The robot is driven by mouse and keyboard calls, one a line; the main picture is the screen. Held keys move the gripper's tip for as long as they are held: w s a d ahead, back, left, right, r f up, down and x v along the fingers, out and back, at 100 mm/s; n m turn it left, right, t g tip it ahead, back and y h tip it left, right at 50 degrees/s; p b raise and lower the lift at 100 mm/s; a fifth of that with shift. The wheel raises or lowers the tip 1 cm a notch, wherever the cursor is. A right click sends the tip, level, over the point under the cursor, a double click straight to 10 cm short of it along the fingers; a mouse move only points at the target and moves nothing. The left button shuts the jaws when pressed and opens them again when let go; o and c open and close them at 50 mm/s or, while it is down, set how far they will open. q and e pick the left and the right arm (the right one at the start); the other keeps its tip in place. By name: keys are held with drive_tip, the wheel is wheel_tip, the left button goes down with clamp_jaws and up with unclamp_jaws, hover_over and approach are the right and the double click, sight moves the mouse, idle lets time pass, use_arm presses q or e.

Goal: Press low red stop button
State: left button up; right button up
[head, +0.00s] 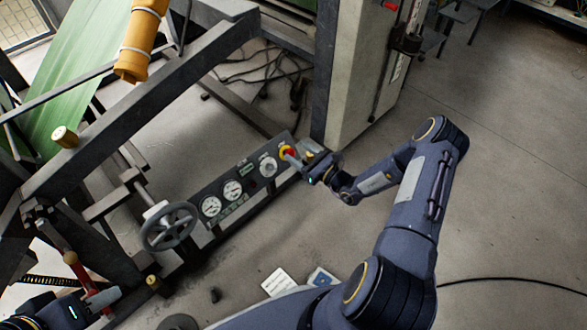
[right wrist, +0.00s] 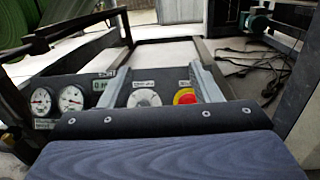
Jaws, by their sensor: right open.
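The red stop button (head: 287,152) sits on a yellow base at the right end of the low control panel. It also shows in the right wrist view (right wrist: 184,97), between my open fingers and closer to the right one. My right gripper (head: 298,157) is at the button in the head view, partly covering that end of the panel; I cannot tell whether it touches. In the right wrist view the gripper (right wrist: 163,82) has its fingers spread apart with nothing held. My left gripper (head: 96,301) is low at the left edge beside a red-handled part; its jaws are unclear.
The panel (head: 240,203) carries two round gauges (head: 222,199) and a grey knob (head: 268,165). A handwheel (head: 169,226) stands at its left end. A machine frame (head: 150,98) with green web rises behind.

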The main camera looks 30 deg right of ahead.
sight(292, 154)
wheel_tip(292, 154, down, 9)
drive_tip(key=d+m+h+b, duration=0.2)
drive_tip(key=d+m+h, duration=0.1)
drive_tip(key=m+h, duration=0.1)
drive_tip(key=shift+t, duration=0.4)
drive_tip(key=w, duration=0.2)
drive_tip(key=w+a+b, duration=0.1)
drive_tip(key=w, duration=0.1)
drive_tip(key=w+b, duration=0.1)
drive_tip(key=w, duration=0.1)
drive_tip(key=shift+a+f, duration=0.1)
drive_tip(key=shift+a, duration=0.25)
drive_tip(key=shift+w+a, duration=0.1)
drive_tip(key=shift+w, duration=0.35)
use_arm(q)
wheel_tip(292, 154, down, 6)
drive_tip(key=shift+r, duration=0.15)
